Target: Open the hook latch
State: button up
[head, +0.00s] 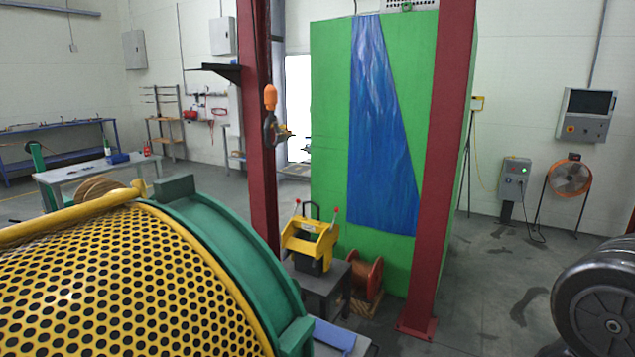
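I cannot pick out a hook latch with certainty. A yellow perforated guard (130,285) fills the lower left of the head view, with a green curved rim (225,250) along its right side. No latch is clearly visible on the part of the guard that shows. An orange-handled fitting (270,97) with a dark round part sits on the near red post; I cannot tell whether it is a latch. My gripper is not in the head view.
Red posts (256,150) (440,170) stand before a green cabinet (330,130) with a blue panel. A yellow device (310,240) sits on a small table beside a copper-coloured reel (367,277). A dark rounded object fills the lower right. Open floor shows right of the far post.

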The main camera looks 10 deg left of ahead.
aim_at(276, 127)
jog(key=i+l+u, duration=0.1)
jog(key=i+u, duration=0.35)
jog(key=i+l+u, duration=0.2)
jog(key=i+u, duration=0.3)
jog(key=k, duration=0.05)
